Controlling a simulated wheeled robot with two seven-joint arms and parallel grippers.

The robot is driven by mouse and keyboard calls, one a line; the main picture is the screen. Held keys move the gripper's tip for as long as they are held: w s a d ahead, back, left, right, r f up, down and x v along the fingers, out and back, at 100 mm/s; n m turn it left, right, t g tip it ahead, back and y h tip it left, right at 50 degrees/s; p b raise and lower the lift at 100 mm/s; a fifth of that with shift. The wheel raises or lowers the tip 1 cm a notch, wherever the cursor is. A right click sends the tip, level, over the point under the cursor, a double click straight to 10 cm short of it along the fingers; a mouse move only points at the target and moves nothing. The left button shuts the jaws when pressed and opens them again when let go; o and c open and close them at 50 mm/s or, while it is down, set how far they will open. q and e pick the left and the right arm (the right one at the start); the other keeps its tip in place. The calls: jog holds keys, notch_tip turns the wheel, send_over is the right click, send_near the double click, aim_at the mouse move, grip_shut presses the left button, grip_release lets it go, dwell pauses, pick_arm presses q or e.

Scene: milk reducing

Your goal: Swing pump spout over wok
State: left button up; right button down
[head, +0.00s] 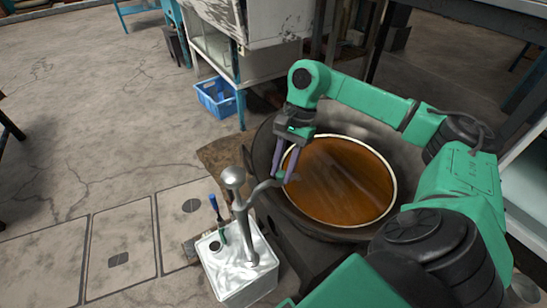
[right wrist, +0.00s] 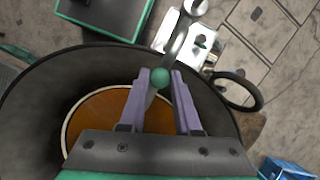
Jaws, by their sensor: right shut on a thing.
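A silver pump (head: 240,212) with a round knob on top stands on a white square tin. Its curved spout (head: 262,187) reaches right to the left side of the wok (head: 262,150). The wok holds a light-rimmed round pool of brown liquid (head: 335,180). My right gripper (head: 281,177), with purple fingers, is shut on the spout near its outer end. In the right wrist view the spout (right wrist: 175,45) runs in between the fingers (right wrist: 160,80), with a small green ball there. The spout's outlet is partly hidden by the fingers. My left gripper is out of view.
A blue-handled tool (head: 214,206) stands at the tin (head: 240,285), left of the pump. A blue crate (head: 216,98) lies on the floor under a white cabinet (head: 245,30). Cracked floor at left is mostly clear.

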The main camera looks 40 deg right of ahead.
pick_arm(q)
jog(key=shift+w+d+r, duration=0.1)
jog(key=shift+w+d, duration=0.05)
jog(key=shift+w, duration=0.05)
pick_arm(e)
jog(key=shift+w, duration=0.1)
jog(key=shift+r, duration=0.1)
jog(key=c, duration=0.6)
grip_release()
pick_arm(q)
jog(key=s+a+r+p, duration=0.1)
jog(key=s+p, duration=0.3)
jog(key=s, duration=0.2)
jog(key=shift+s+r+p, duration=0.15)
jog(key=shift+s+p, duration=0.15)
pick_arm(e)
jog(key=v, duration=1.4)
jog(key=shift+d+r, duration=0.1)
jog(key=shift+r, duration=0.1)
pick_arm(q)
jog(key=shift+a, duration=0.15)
pick_arm(e)
jog(key=shift+w, duration=0.1)
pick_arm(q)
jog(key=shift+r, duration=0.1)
pick_arm(e)
jog(key=shift+r, duration=0.1)
